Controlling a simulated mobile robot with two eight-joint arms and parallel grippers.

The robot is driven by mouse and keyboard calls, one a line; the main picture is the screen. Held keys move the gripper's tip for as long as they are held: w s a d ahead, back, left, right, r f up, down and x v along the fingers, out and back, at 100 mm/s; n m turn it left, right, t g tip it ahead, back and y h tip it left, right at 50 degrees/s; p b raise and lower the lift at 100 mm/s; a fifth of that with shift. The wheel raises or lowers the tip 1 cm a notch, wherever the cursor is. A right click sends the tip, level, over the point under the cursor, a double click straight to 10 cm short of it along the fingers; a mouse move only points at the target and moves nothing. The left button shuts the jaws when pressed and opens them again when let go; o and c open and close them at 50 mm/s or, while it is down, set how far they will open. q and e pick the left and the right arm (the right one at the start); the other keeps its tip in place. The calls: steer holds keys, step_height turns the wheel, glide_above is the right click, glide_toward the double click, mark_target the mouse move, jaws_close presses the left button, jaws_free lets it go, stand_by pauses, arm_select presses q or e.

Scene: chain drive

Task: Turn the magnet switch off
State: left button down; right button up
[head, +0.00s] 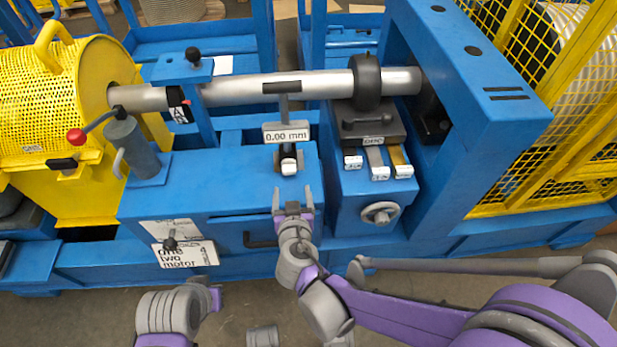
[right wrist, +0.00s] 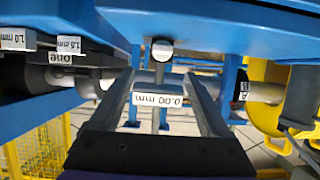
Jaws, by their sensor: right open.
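The gauge with the "0.00 mm" display (head: 286,133) stands on the blue machine frame below the steel shaft. At its foot is a small dark base with a white-ended knob (head: 288,166), which looks like the magnet switch. The knob also shows in the right wrist view (right wrist: 162,50), just beyond and between the fingertips. My right gripper (head: 293,200) is open and empty, a little in front of the knob, with its fingers (right wrist: 162,82) spread either side of it. They appear apart from it.
The steel shaft (head: 250,89) runs above the gauge. A lever with a red ball (head: 76,136) and yellow guard (head: 40,85) stand left. Labelled shims (head: 376,165) and a handwheel (head: 380,212) are right. A drawer-like handle (head: 260,240) is at the front.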

mark_target(287, 171)
steer(key=b+x, duration=0.1)
steer(key=x, duration=0.4)
steer(key=b+x, duration=0.1)
steer(key=x, duration=0.4)
steer(key=shift+w+a+f, duration=0.1)
steer(key=shift+w+a, duration=0.1)
steer(key=shift+w, duration=0.2)
jaws_close()
steer(key=shift+a+n, duration=0.15)
steer(key=shift+n, duration=0.25)
steer(key=shift+a+n+h+p, duration=0.15)
steer(key=shift+n+h+p, duration=0.35)
steer(key=shift+h, duration=0.1)
steer(key=shift+f+n+h, duration=0.1)
steer(key=shift+n+h, duration=0.6)
steer(key=shift+n, duration=0.4)
